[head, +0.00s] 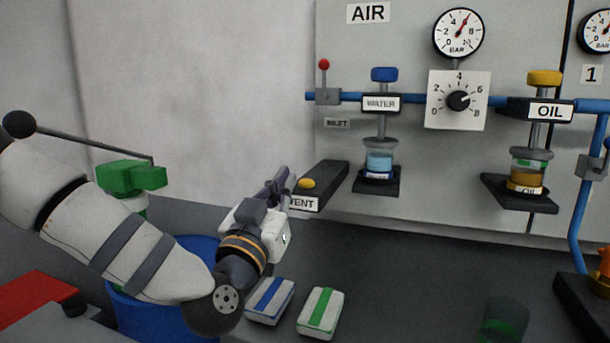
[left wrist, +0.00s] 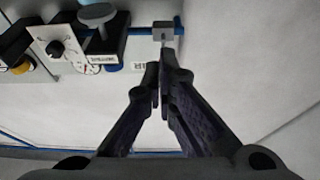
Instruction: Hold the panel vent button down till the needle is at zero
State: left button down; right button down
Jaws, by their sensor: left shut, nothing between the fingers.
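The yellow vent button (head: 307,183) sits on top of a dark box labelled VENT (head: 322,180), which juts from the panel. My left gripper (head: 284,178) is shut and empty, just left of the vent box. I see no contact with the button; the exact gap is hard to tell. In the left wrist view the shut fingers (left wrist: 158,78) point toward the panel, and I cannot make out the button. The AIR gauge (head: 459,33) has a red needle pointing up and slightly right, well off zero. My right gripper is not in view.
A blue pipe with the inlet valve (head: 327,96), a regulator knob (head: 458,100), the WATER bowl (head: 379,162) and the OIL bowl (head: 528,176) are right of the button. Two striped packs (head: 320,312) lie below. A blue bin (head: 190,243) is behind my left arm.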

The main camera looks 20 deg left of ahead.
pick_arm(q)
notch_tip(320, 180, up, 3)
send_over(305, 192)
jog(key=shift+w+b, duration=0.1)
jog(key=shift+b, duration=0.3)
notch_tip(305, 192, down, 3)
jog(key=shift+r, duration=0.1)
jog(key=shift+s+f, duration=0.2)
jog(key=shift+f, duration=0.3)
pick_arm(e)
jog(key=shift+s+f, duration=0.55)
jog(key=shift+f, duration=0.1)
